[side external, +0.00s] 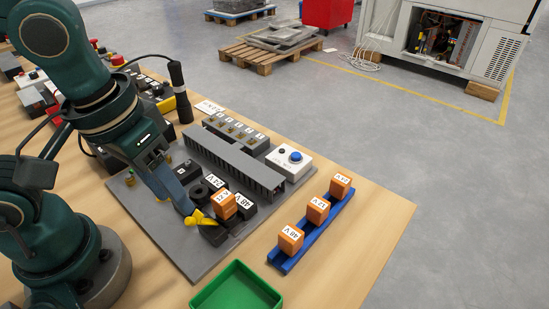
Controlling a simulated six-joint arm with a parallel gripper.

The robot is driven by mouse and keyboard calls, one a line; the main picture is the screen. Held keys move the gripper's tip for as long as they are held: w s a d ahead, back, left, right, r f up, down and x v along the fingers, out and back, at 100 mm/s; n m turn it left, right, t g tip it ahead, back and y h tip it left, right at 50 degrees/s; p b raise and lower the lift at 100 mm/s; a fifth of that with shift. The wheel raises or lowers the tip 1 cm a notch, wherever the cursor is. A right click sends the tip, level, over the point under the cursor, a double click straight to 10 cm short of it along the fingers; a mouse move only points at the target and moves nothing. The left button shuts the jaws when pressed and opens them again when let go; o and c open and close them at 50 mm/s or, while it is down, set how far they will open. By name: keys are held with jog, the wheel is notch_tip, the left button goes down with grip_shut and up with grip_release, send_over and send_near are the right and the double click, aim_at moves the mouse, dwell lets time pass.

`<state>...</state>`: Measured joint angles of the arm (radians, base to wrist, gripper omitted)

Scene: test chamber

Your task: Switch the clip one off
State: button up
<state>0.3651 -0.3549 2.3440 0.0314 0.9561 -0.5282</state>
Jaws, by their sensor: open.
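My gripper (201,218) reaches down over the grey board (178,232), with yellow fingertips just left of an orange block (224,205) that stands among the black blocks. The jaws are open; I see nothing clearly held. A black block with a 24 V label (214,183) and another with a 48 V label (246,204) sit beside the orange block. A white box with a blue button (295,157) stands at the board's far right. I cannot tell which part is the clip one; the arm hides some of the board's left side.
A blue rail (304,238) with three labelled orange blocks (318,210) lies right of the board. A green tray (237,289) stands at the front. A grey slotted duct (232,163) crosses the board. A black upright handle (181,95) stands behind. The table's right end is bare.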

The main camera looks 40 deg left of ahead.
aim_at(188, 221)
jog(key=shift+w+d+r+m+g+y, duration=0.1)
jog(key=shift+w+r+m+g+y, duration=0.15)
jog(key=shift+m, duration=0.3)
jog(key=shift+w+r+m+g+y, duration=0.15)
jog(key=shift+m+g, duration=0.2)
jog(key=shift+m, duration=0.2)
jog(key=shift+w+d+f+m+g, duration=0.2)
jog(key=shift+d+f+m+g, duration=0.1)
jog(key=shift+m+g, duration=0.15)
jog(key=shift+a+f, duration=0.1)
jog(key=shift+f, duration=2.55)
jog(key=shift+s+y, duration=0.1)
jog(key=shift+y, duration=0.2)
grip_shut()
